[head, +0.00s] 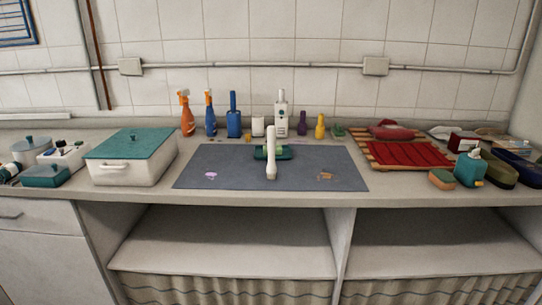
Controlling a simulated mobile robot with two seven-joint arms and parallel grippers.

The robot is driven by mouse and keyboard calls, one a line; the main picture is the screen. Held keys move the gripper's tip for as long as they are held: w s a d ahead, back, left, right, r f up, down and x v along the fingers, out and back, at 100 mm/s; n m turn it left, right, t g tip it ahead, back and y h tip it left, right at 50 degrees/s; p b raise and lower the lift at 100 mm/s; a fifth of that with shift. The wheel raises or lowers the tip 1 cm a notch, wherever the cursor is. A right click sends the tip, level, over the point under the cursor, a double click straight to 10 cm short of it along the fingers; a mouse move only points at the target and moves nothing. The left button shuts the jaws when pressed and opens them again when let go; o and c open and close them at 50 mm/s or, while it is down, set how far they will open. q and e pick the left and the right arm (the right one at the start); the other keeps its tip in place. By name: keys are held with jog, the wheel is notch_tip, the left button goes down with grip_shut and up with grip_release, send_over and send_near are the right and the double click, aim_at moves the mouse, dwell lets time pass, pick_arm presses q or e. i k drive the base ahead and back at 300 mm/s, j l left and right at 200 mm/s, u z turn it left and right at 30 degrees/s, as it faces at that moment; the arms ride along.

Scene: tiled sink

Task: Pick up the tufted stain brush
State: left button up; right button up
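A brush-like tool with a thick white handle (271,160) and a green head (287,152) is on the dark grey mat (210,170), near its middle. Neither of my grippers shows in the head view, and nothing is seen touching the tool.
A pinkish mark (211,175) and a brown mark (325,176) are on the mat. A lidded white box (130,172) stands left. Several bottles, including an orange one (187,115), stand behind. A red cloth (410,155) on slats and a teal dispenser (470,170) are right.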

aim_at(272, 168)
jog(key=i+j+z, duration=0.65)
jog(key=j, duration=0.3)
